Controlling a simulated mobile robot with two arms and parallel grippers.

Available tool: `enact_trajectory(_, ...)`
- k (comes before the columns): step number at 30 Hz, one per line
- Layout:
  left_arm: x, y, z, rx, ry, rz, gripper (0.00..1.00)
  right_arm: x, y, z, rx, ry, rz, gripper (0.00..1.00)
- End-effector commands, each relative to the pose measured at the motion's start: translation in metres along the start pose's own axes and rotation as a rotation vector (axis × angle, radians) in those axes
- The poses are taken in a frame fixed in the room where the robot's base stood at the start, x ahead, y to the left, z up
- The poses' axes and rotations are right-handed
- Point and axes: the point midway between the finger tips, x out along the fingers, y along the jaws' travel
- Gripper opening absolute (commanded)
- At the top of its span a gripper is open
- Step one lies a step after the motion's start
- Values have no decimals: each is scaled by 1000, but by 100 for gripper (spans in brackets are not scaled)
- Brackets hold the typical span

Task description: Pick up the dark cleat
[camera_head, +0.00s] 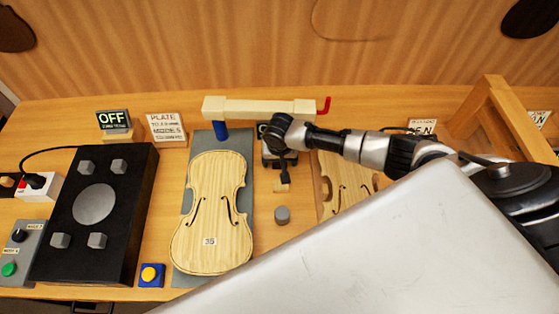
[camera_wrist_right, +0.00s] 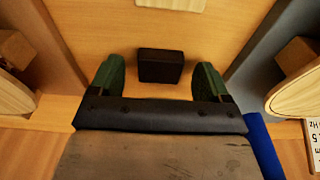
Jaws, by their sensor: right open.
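The dark cleat (camera_wrist_right: 161,65) is a small dark brown block on the wooden bench, seen in the right wrist view. It sits between the two green fingertips of my right gripper (camera_wrist_right: 158,80), with a gap on each side. The gripper is open and holds nothing. In the head view my right gripper (camera_head: 279,150) points down between the two violin plates, just in front of the cream beam; the cleat is not clearly visible there, likely hidden by the gripper. My left gripper is not in view.
A violin plate (camera_head: 208,225) lies left of my gripper, and another (camera_head: 345,185) to its right. A grey cylinder (camera_head: 282,215) and a pale wood piece (camera_head: 281,188) are in front. The cream beam (camera_head: 255,107) stands behind. A black box (camera_head: 118,220) is at left.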

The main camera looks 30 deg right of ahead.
Motion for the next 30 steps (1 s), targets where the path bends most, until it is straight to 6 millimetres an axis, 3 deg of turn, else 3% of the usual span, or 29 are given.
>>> enact_trajectory(8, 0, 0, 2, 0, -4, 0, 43, 4, 0, 0, 0, 1, 0, 78)
enact_trajectory(19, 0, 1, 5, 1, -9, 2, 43, 4, 0, 0, 0, 1, 0, 25)
enact_trajectory(30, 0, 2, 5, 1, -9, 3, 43, 2, 0, -1, 0, 1, -1, 25)
